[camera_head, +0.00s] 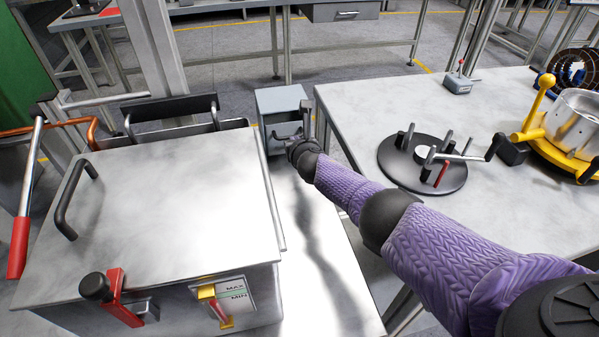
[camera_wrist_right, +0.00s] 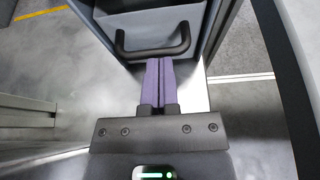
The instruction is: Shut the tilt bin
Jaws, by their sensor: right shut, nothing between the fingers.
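The tilt bin (camera_head: 280,101) is a small grey box beyond the metal cabinet, at the left edge of the right-hand table. In the right wrist view its front panel (camera_wrist_right: 150,22) carries a dark curved handle (camera_wrist_right: 128,50). The panel appears to lean outward, but I cannot tell how far. My right gripper (camera_head: 301,132) is at the bin's near side. Its purple fingers (camera_wrist_right: 157,80) are pressed together and empty, with their tips close to the handle bar. I cannot tell whether they touch it. My left gripper is not in view.
A large metal cabinet (camera_head: 170,200) with a black handle and red levers fills the left. The table (camera_head: 350,110) holds a black round fixture (camera_head: 395,165), a yellow clutch fixture (camera_head: 540,140) and a small grey switch box (camera_head: 458,85). A light surface (camera_head: 320,270) lies below my right arm.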

